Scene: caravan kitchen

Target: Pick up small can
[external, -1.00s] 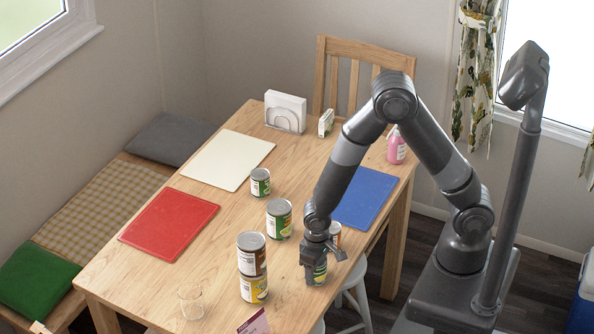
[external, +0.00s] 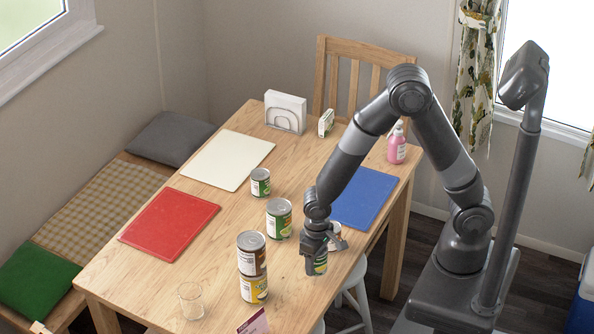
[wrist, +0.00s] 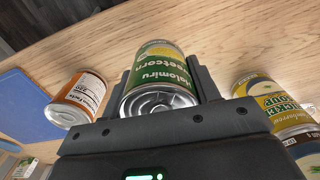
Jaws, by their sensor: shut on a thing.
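My gripper (external: 318,250) is shut on a green and yellow sweetcorn can (wrist: 158,60), its fingers on either side. In the external view the held can (external: 319,266) is partly covered by the gripper, near the table's right edge. I cannot tell whether its base is clear of the table. A small green can (external: 260,182) stands further back, and a larger green can (external: 279,219) stands nearer. A white and orange can (wrist: 83,95) is beside the held can in the wrist view; the arm partly hides it in the external view (external: 336,233).
A dark-labelled can (external: 251,251) is stacked on a yellow soup can (external: 253,289) to the left of my gripper. A glass (external: 192,301) stands near the front. Red (external: 169,224), white (external: 228,160) and blue (external: 362,197) mats lie flat. A pink bottle (external: 397,147) stands behind.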

